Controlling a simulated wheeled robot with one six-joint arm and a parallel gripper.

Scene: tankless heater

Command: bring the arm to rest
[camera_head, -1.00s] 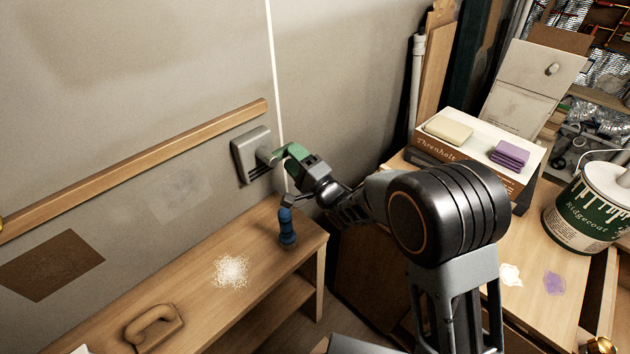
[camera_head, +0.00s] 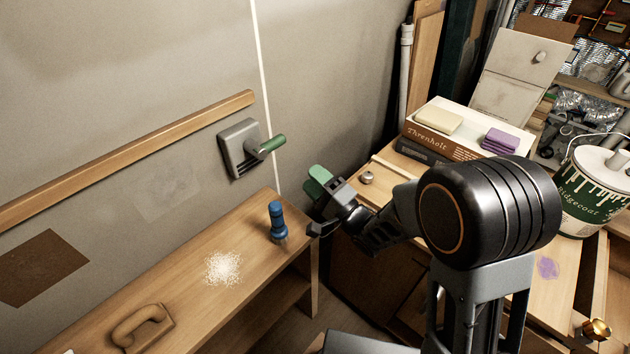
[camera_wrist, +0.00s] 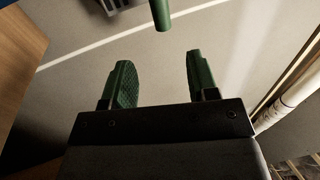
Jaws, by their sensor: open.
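My gripper (camera_head: 316,182) has green fingers and is open and empty. It hangs in the air right of the wall-mounted grey plate (camera_head: 240,148), apart from that plate's green-tipped lever (camera_head: 268,146). In the wrist view my two green fingers (camera_wrist: 157,82) stand apart with nothing between them. The lever's green end (camera_wrist: 161,14) shows beyond them at the top. My arm reaches in from the right, bent, with its dark round joint near the camera.
A blue-handled tool (camera_head: 277,222) stands on the wooden bench (camera_head: 195,290) below the plate. A box with two sponges (camera_head: 450,135), a small metal knob (camera_head: 367,177) and a paint can (camera_head: 592,190) are on the right-hand bench. Open air separates the benches.

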